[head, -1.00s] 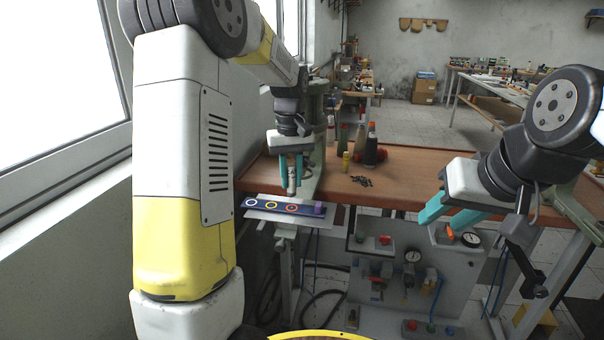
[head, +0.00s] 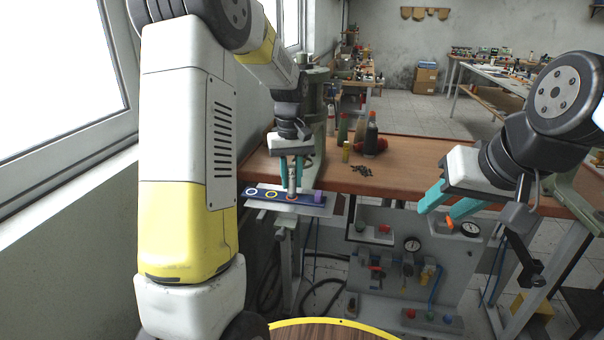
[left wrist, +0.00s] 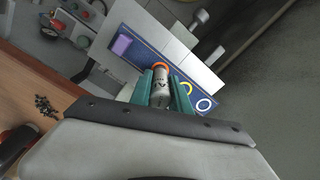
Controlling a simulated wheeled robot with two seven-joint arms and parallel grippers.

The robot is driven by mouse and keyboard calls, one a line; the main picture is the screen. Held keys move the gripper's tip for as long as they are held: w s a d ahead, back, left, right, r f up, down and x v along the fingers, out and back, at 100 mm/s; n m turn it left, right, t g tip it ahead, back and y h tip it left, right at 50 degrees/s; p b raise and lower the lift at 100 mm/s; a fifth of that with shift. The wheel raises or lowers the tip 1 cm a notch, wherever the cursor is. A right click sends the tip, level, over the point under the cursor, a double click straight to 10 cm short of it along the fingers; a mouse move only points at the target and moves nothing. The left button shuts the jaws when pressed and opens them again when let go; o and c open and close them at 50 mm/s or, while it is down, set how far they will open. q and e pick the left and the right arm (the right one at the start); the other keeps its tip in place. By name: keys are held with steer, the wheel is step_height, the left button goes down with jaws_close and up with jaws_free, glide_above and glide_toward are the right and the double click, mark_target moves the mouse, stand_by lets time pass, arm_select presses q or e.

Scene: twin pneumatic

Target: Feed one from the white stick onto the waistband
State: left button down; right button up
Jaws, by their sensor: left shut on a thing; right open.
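My left gripper (head: 293,180) points down, shut on a white stick (head: 292,186) held roughly upright. The dark blue waistband (head: 304,199) lies flat on a pale plate (head: 249,203) at the bench's left front. It carries a white ring (head: 252,191), a yellow ring (head: 271,194), an orange ring and a purple block (head: 318,196). In the left wrist view, the stick (left wrist: 161,94) has its lower end at the orange ring (left wrist: 160,66); I cannot tell whether it touches.
Bottles (head: 371,139) and a small yellow container (head: 346,151) stand on the bench behind, with small dark pieces (head: 362,170) nearby. A green machine column (head: 315,110) stands close behind the left gripper.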

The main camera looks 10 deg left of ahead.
mark_target(291, 166)
arm_select(q)
steer(key=shift+f, duration=0.4)
stand_by(1.4)
steer(key=shift+r, duration=3)
